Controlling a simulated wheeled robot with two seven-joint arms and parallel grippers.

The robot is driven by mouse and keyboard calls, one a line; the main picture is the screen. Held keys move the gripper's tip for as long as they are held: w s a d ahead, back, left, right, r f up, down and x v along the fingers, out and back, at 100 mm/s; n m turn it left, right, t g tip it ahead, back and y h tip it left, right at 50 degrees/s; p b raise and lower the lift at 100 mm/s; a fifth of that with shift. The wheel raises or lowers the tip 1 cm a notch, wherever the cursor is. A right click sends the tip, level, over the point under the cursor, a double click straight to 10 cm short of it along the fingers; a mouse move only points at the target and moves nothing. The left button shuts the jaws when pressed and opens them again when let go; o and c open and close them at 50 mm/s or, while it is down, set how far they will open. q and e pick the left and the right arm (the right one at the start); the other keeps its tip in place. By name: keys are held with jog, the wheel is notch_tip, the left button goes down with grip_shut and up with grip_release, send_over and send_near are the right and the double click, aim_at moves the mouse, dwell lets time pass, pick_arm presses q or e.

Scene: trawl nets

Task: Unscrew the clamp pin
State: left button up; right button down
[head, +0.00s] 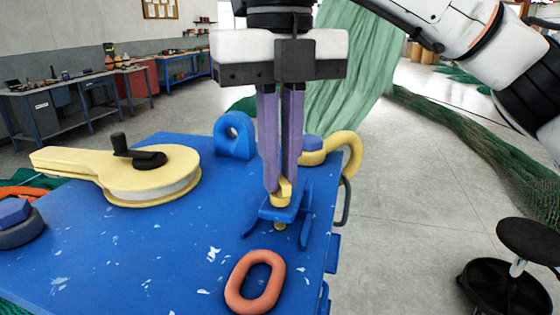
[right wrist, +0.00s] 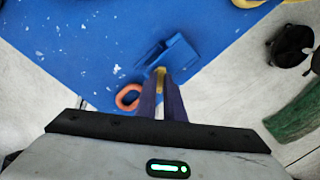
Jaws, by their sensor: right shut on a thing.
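The clamp pin (head: 281,201) is a small yellow piece standing upright in the blue clamp (head: 265,213) near the right edge of the blue table. Its lower end shows just beneath the clamp plate. My right gripper (head: 282,188) points straight down, and its purple fingers are shut on the top of the pin, hiding part of it. In the right wrist view the pin (right wrist: 160,72) shows between the fingertips, with the clamp (right wrist: 180,53) beyond. My left gripper is not in view.
On the blue table (head: 110,245) lie an orange ring (head: 236,293), a yellow reel with a black crank (head: 150,180), a blue eye bracket (head: 234,136) and a yellow hook (head: 350,150). A black stool (head: 528,241) stands at right. Green nets hang and lie behind.

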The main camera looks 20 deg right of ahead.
jog(key=n, duration=0.4)
jog(key=shift+f+n, duration=0.1)
jog(key=shift+n, duration=0.2)
jog(key=n, duration=0.4)
jog(key=shift+n, duration=0.3)
jog(key=n, duration=0.4)
jog(key=shift+n, duration=0.3)
jog(key=n, duration=0.3)
jog(key=shift+f+n, duration=0.1)
jog(key=shift+n, duration=0.2)
jog(key=n, duration=0.4)
jog(key=shift+n, duration=0.3)
jog(key=n, duration=0.4)
jog(key=shift+s, duration=0.1)
jog(key=n, duration=0.5)
jog(key=shift+n, duration=1.8)
